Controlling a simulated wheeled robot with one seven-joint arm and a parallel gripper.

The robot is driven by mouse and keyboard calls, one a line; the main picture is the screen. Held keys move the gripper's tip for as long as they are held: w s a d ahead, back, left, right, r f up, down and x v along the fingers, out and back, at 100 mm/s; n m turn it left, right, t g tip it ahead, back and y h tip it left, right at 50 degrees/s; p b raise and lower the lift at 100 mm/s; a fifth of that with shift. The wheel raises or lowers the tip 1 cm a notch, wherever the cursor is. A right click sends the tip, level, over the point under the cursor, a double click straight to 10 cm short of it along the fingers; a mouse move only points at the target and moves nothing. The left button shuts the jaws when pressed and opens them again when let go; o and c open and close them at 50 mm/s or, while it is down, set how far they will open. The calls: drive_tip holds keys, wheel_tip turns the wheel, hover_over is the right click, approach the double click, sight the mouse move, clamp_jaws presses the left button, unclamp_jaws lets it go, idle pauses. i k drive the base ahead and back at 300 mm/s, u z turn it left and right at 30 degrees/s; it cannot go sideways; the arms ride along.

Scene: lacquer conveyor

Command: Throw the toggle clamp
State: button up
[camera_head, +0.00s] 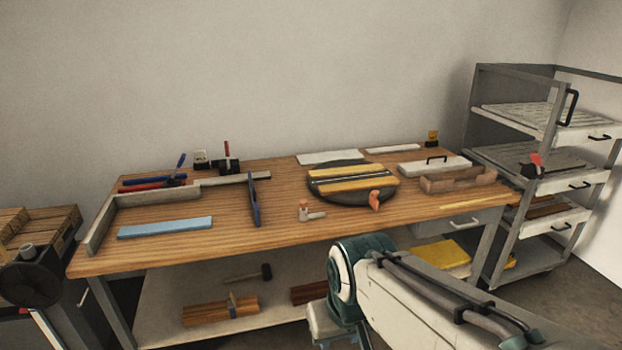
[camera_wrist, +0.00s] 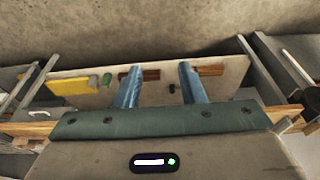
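Several things on the bench have levers, and I cannot tell for certain which is the toggle clamp. A small black fixture with an upright red handle (camera_head: 227,151) stands at the back left of the bench. A dark round turntable (camera_head: 325,193) carries two yellow bars, with an orange lever (camera_head: 375,201) at its front edge. My gripper (camera_wrist: 158,72) shows in the wrist view with its two blue fingers apart and nothing between them. It is low in front of the bench, facing the lower shelf, away from the bench-top fixtures. Its fingertips are hidden in the head view.
The lower shelf (camera_head: 165,284) holds wood pieces and a mallet. A grey rack (camera_head: 553,215) stands right; crates (camera_head: 38,230) stand left.

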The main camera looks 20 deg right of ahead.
sight(228, 170)
drive_tip(key=u, duration=0.75)
drive_tip(key=i, duration=1.85)
drive_tip(key=z, duration=1.5)
drive_tip(key=i, duration=0.5)
drive_tip(key=z, duration=0.1)
